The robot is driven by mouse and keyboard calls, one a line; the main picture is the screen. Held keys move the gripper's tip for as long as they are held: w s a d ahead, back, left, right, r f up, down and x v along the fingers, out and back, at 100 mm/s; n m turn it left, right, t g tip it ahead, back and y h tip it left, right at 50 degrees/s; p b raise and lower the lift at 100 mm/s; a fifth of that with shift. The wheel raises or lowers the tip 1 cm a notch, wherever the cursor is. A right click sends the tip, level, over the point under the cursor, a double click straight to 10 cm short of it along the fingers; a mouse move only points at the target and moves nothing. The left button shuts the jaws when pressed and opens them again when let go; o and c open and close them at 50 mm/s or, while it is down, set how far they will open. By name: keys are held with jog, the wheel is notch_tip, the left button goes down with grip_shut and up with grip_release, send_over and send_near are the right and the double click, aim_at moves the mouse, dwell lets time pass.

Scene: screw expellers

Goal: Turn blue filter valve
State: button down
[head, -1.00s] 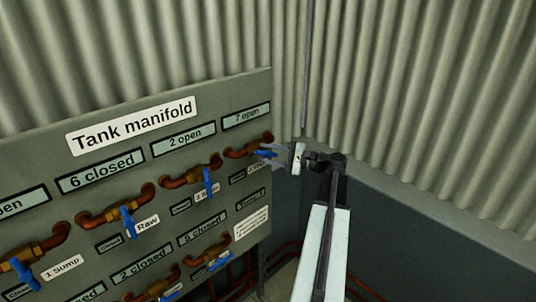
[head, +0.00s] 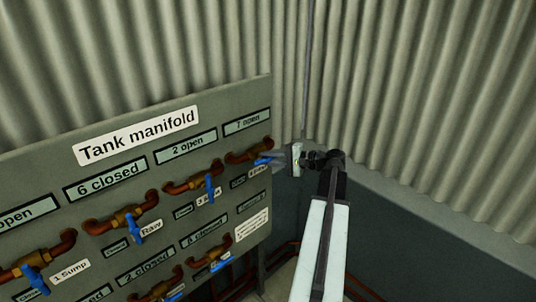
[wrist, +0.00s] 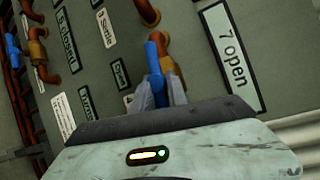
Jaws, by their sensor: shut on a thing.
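The Tank manifold panel (head: 45,178) carries several copper valves with blue handles. The valve at the top right, under the "7 open" sign (head: 247,122), has its blue handle (head: 262,161) pointing right. My gripper (head: 270,158) reaches it from the right and is shut on this handle. The small label below this valve (head: 258,170) is too small to read surely.
Nearby is the "2 open" valve with its blue handle (head: 209,188) hanging down. A lower valve's blue handle (head: 221,262) sits below. A corrugated wall (head: 430,110) stands behind and right of my arm. Copper pipes (head: 285,252) run low near the corner.

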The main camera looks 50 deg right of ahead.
jog(key=shift+a+n+g+h+p, duration=0.1)
jog(key=shift+n+g+h+p, duration=0.2)
jog(key=shift+n+p, duration=0.3)
jog(key=shift+f, duration=0.15)
jog(key=c, duration=1.3)
grip_release()
jog(key=shift+c, duration=0.2)
jog(key=shift+s, duration=0.15)
jog(key=p+v, duration=0.2)
jog(key=v, duration=0.5)
jog(key=shift+s, duration=0.3)
